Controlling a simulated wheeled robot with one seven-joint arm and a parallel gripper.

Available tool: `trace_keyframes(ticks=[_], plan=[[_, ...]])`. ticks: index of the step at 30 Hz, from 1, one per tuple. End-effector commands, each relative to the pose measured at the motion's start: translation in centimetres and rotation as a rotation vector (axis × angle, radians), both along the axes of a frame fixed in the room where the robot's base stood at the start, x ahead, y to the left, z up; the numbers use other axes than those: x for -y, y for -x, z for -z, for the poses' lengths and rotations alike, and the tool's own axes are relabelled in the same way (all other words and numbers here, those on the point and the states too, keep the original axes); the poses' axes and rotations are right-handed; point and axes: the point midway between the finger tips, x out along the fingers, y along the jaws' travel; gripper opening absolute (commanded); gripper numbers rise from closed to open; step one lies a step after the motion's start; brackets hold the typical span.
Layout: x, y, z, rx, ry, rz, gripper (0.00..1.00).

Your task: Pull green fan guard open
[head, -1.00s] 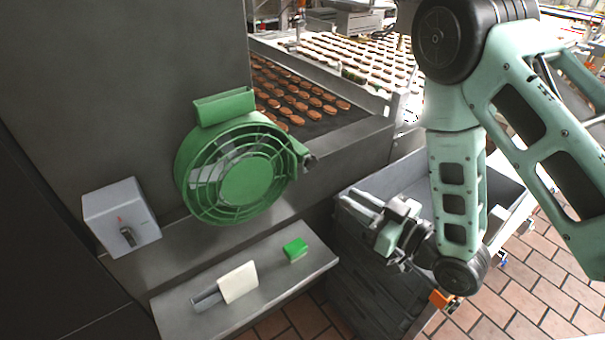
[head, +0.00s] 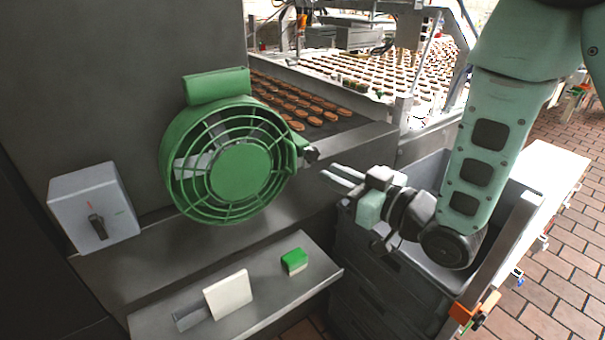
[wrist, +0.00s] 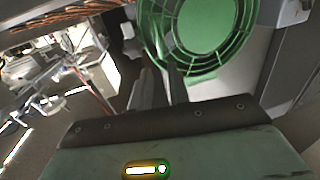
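The green fan guard (head: 240,172) is a round grille with a solid centre disc on a green housing fixed to the grey machine wall. It looks closed against the housing. A green tab with a dark knob (head: 311,154) sticks out at its right side. My gripper (head: 328,171) is right of the knob and slightly lower, apart from it, with its fingers pointing left toward the guard. The two fingers show a gap with nothing between them. In the wrist view the guard (wrist: 196,30) is at the top, beyond the fingers (wrist: 152,88).
A grey switch box (head: 97,207) is left of the fan. Below it, a metal shelf (head: 262,312) holds a white-bladed scraper (head: 228,294) and a green-and-white sponge (head: 294,261). A grey crate stack (head: 375,290) stands under my gripper. A conveyor with biscuits (head: 300,105) runs behind.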

Motion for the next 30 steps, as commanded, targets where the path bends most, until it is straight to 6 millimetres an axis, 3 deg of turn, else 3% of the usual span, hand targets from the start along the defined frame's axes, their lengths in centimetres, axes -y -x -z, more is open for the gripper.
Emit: trace_keyframes(ticks=[15, 29, 30], plan=[[-5.5, -5.3, -0.2, 0.0, 0.0, 0.0, 0.18], [-6.3, -6.1, 0.0, 0.0, -0.001, 0.001, 0.18], [-6.3, -6.1, 0.0, 0.0, -0.001, 0.001, 0.07]])
